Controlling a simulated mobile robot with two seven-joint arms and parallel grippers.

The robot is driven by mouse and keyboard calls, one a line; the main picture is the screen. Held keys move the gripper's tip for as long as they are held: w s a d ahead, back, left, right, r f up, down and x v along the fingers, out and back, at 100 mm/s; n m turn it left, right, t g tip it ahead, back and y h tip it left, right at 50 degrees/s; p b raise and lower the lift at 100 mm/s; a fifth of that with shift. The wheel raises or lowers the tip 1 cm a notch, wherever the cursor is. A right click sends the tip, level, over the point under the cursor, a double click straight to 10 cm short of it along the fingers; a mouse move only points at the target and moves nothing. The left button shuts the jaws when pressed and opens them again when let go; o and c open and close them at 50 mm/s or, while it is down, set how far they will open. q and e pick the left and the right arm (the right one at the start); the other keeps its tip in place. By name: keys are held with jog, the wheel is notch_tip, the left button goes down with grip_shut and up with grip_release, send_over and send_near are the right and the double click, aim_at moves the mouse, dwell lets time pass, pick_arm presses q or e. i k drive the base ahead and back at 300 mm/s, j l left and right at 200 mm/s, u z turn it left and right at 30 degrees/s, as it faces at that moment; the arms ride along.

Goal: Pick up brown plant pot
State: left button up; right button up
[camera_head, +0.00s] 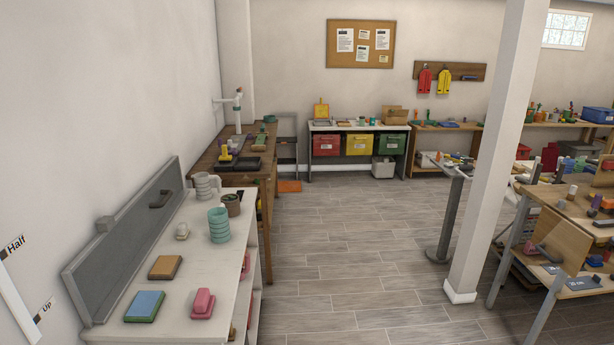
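A small brown plant pot (232,208) with something dark green in its top stands upright near the right edge of the white shelf unit's top (190,263). It is just behind and right of a ribbed teal cup (219,228), which stands close to it and may partly cover it. Neither of my grippers shows in the head view, so their state is hidden.
A grey ribbed mug (205,186) stands behind the pot. A tan block (165,267), a blue-green block (144,306) and a pink object (202,303) lie nearer. A white pillar (498,150) stands on the right. The floor (350,240) between is clear.

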aim_at(231, 206)
jog(key=i+l+z, duration=0.2)
jog(key=i, duration=0.5)
jog(key=i+l+z, duration=0.25)
jog(key=i, duration=0.5)
jog(key=i+u, duration=0.4)
jog(key=i+l+u, duration=0.15)
jog(key=u, duration=0.3)
jog(key=i+l+u, duration=0.25)
jog(key=u, duration=0.15)
jog(key=i+l+u, duration=0.2)
jog(key=u, duration=0.2)
jog(key=i+l+u, duration=0.1)
jog(key=l+u, duration=0.15)
jog(key=u, duration=0.15)
jog(key=i+l+u, duration=0.1)
jog(key=l+u, duration=0.3)
jog(key=j, duration=0.1)
